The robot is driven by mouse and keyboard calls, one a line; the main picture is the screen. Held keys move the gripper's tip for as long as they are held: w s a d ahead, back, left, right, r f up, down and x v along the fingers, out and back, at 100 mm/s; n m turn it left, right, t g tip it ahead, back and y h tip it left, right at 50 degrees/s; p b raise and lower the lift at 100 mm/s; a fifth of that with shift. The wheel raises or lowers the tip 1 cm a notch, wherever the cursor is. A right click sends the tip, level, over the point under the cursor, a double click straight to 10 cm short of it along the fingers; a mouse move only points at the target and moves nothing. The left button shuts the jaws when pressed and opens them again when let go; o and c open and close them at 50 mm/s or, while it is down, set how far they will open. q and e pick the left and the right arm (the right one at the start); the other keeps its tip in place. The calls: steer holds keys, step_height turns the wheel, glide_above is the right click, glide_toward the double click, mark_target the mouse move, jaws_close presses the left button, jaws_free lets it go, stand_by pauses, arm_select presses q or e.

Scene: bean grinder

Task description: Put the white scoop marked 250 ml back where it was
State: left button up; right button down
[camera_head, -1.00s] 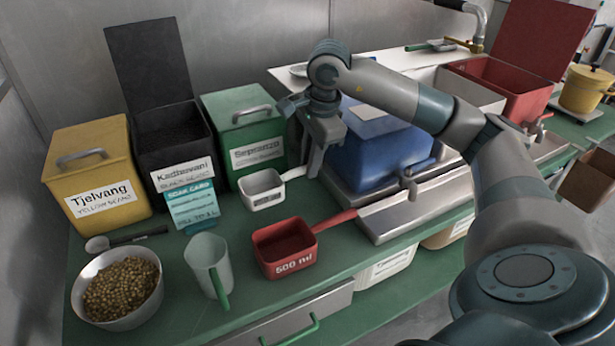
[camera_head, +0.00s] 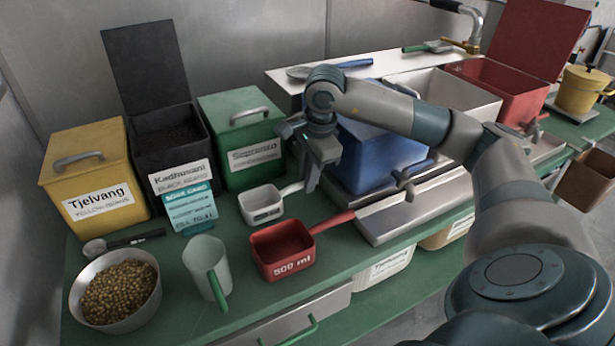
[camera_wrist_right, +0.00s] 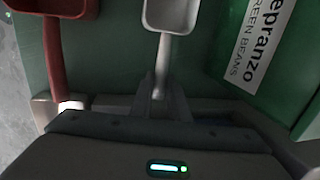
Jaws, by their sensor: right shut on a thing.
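The white scoop (camera_head: 262,206) sits on the green counter between the green Sepranzo bin and the red scoop, its handle pointing right. It also shows in the right wrist view (camera_wrist_right: 171,16). My right gripper (camera_head: 308,183) is at the handle's end; in the right wrist view its fingers (camera_wrist_right: 160,88) are closed around the white handle. The scoop appears upright and at counter level; whether it touches the counter is hard to tell. The marking on its front is too small to read. My left gripper is not in view.
The red 500 ml scoop (camera_head: 283,252) is just in front. The green bin (camera_head: 243,140) stands behind, with the soak card (camera_head: 191,210) to the left. A clear jug (camera_head: 207,268) and a bowl of beans (camera_head: 117,290) are front left. A blue box (camera_head: 378,155) stands right.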

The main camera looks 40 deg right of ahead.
steer(key=c, duration=1.7)
jaws_free()
steer(key=shift+s+r, duration=0.4)
steer(key=shift+r, duration=1.55)
steer(key=shift+s+r, duration=0.35)
steer(key=shift+r, duration=1.65)
steer(key=shift+s+r, duration=0.4)
steer(key=shift+r, duration=1.55)
